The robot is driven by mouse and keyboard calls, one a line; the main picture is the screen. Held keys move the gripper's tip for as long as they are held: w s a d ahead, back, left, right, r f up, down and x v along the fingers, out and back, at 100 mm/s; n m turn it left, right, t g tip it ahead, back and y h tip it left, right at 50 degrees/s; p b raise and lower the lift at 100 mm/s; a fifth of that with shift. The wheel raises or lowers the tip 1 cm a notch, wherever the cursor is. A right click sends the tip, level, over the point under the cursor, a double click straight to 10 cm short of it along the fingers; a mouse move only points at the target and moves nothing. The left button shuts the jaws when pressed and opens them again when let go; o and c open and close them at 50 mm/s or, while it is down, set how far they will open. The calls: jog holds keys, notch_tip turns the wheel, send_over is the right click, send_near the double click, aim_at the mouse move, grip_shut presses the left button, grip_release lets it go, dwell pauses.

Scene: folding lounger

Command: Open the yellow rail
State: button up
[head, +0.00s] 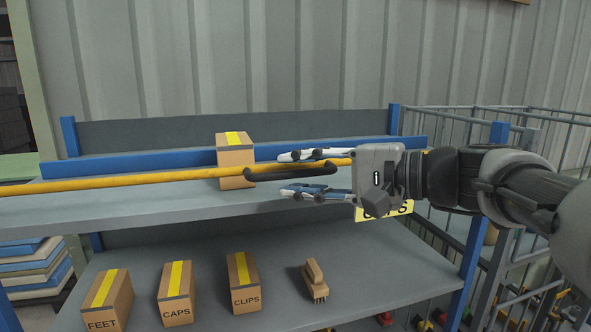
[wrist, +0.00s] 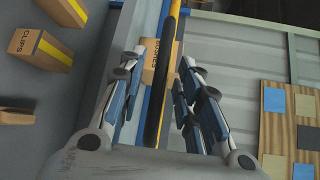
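The yellow rail (head: 130,182) runs nearly level across the front of the upper shelf in the head view. In the wrist view the yellow rail (wrist: 174,35) runs up the picture. A black handle (head: 290,171) is on the rail near its right part. It also shows in the wrist view (wrist: 160,90), between the fingers. My gripper (head: 284,174) reaches in from the right, one finger above the handle and one below. In the wrist view my gripper (wrist: 162,75) has its fingers apart, with a gap on both sides of the handle.
A cardboard box (head: 235,150) stands on the upper shelf (head: 150,208) behind the rail. Several labelled boxes (head: 175,293) and a brush (head: 315,280) stand on the lower shelf. A wire cage (head: 545,130) is at right. A yellow sign (head: 372,213) is partly hidden by my gripper.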

jog(key=shift+w+a+f, duration=0.1)
jog(key=shift+w+a, duration=0.05)
jog(key=shift+a, duration=0.2)
jog(key=shift+f, duration=0.1)
jog(key=c, duration=0.7)
grip_shut()
